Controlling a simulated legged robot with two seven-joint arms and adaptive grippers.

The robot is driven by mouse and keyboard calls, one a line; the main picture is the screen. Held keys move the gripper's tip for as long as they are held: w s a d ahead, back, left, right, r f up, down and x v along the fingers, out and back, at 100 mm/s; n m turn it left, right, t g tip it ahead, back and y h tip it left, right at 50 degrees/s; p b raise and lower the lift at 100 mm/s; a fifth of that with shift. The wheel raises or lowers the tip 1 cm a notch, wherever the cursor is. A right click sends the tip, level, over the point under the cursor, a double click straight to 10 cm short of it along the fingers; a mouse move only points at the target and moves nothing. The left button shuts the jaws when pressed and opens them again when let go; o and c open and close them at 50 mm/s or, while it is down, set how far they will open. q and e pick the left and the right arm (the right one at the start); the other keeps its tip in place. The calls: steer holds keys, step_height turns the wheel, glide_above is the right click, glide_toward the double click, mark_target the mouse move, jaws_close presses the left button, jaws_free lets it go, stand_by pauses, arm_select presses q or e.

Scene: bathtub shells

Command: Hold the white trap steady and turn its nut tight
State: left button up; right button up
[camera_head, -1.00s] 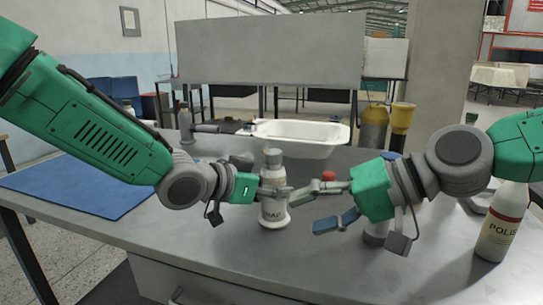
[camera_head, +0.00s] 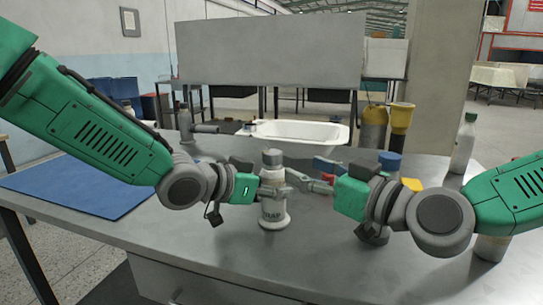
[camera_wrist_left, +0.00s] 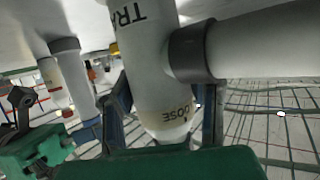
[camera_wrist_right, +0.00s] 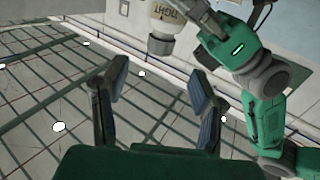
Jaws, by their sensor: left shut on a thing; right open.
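The white trap (camera_head: 272,212) stands upright on the grey bench, with a grey cap (camera_head: 272,157) on top. In the left wrist view the trap (camera_wrist_left: 150,75) shows partial lettering, and a grey ring (camera_wrist_left: 192,52) joins its body to a white pipe (camera_wrist_left: 270,44). My left gripper (camera_head: 282,187) is shut on the trap's body; its fingers (camera_wrist_left: 166,105) lie on both sides of it. My right gripper (camera_head: 318,174) is open and empty, to the right of the trap and apart from it. The right wrist view shows its spread fingers (camera_wrist_right: 160,95), with the trap (camera_wrist_right: 168,30) beyond.
A white tub (camera_head: 300,132) lies behind on the bench. A blue mat (camera_head: 75,186) covers the left side. A green-capped bottle (camera_head: 463,148) stands at the back right. A blue-topped item (camera_head: 390,161) and a yellow item (camera_head: 412,184) sit close behind my right gripper. The front bench is clear.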

mark_target(279, 159)
steer(key=x, duration=0.9)
steer(key=shift+w+a, duration=0.2)
steer(key=shift+a, duration=0.1)
steer(key=shift+c, duration=0.4)
jaws_close()
